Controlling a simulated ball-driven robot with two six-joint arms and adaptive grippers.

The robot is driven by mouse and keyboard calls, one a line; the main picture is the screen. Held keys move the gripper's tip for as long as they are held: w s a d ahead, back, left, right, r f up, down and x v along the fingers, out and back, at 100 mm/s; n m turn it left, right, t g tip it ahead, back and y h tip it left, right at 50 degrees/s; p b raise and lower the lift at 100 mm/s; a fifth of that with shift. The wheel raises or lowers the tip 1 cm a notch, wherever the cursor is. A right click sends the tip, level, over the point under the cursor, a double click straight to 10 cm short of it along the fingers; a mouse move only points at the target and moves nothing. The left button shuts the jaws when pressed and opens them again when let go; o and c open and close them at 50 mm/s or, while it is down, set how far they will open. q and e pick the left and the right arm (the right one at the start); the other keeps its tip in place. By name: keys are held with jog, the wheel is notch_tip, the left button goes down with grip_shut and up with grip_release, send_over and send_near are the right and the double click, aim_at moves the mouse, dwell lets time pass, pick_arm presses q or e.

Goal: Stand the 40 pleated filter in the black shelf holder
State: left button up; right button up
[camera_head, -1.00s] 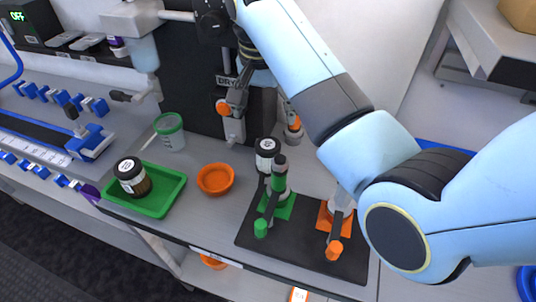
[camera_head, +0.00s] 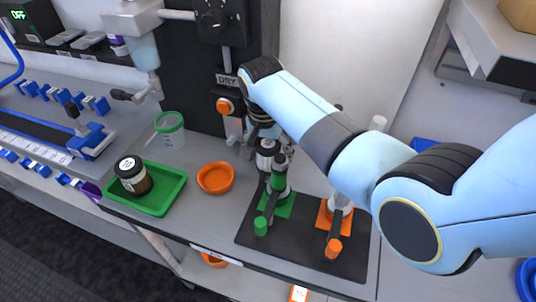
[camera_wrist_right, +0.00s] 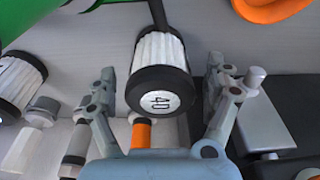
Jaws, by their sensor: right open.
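The pleated filter marked 40 (camera_wrist_right: 160,75) has white pleats and black end caps. In the right wrist view it stands out between the two fingers of my right gripper (camera_wrist_right: 160,88), which is open with a gap on each side. In the head view a white-and-black cylinder (camera_head: 267,148) stands under the right wrist, partly hidden by my arm, its mark unreadable there. My left gripper is not in view.
A black mat (camera_head: 295,246) bears green and orange fittings close to the right arm. An orange dish (camera_head: 215,178) and a green tray (camera_head: 158,200) with a black-capped jar (camera_head: 133,177) lie to the left. A second white-pleated cylinder (camera_wrist_right: 18,82) shows in the wrist view.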

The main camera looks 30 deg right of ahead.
jog(key=shift+r, duration=0.1)
jog(key=c, duration=1.4)
